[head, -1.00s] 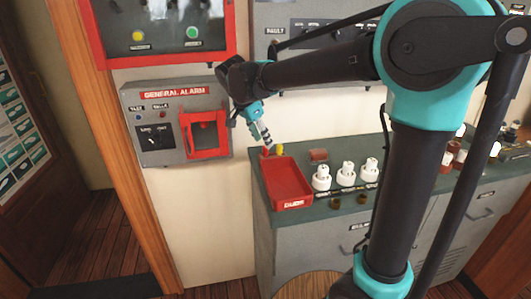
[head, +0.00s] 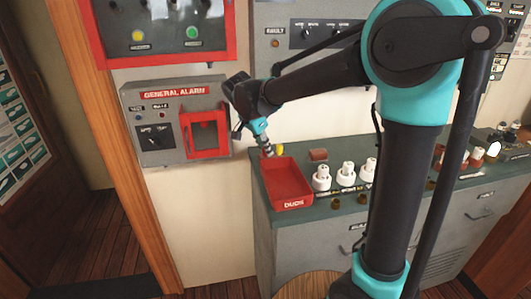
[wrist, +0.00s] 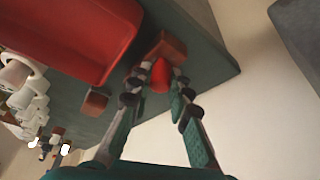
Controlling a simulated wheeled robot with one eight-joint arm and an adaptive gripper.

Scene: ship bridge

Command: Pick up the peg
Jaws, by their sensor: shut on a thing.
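The peg appears to be the small red, tapered piece (wrist: 161,76) in the wrist view. It sits between my fingertips, with a brownish-red block-like shape (wrist: 165,47) directly behind it; I cannot tell whether the two are one piece. My gripper (wrist: 157,84) is closed on the red peg. In the head view my gripper (head: 267,151) points down at the back left corner of the counter, behind the red tray, and hides the peg. I cannot tell whether the peg touches the counter.
A red tray marked DUDS (head: 291,205) lies just in front of my gripper. A brownish-red block (head: 318,154) and several white fittings (head: 346,173) stand further right. The counter's left edge is near.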

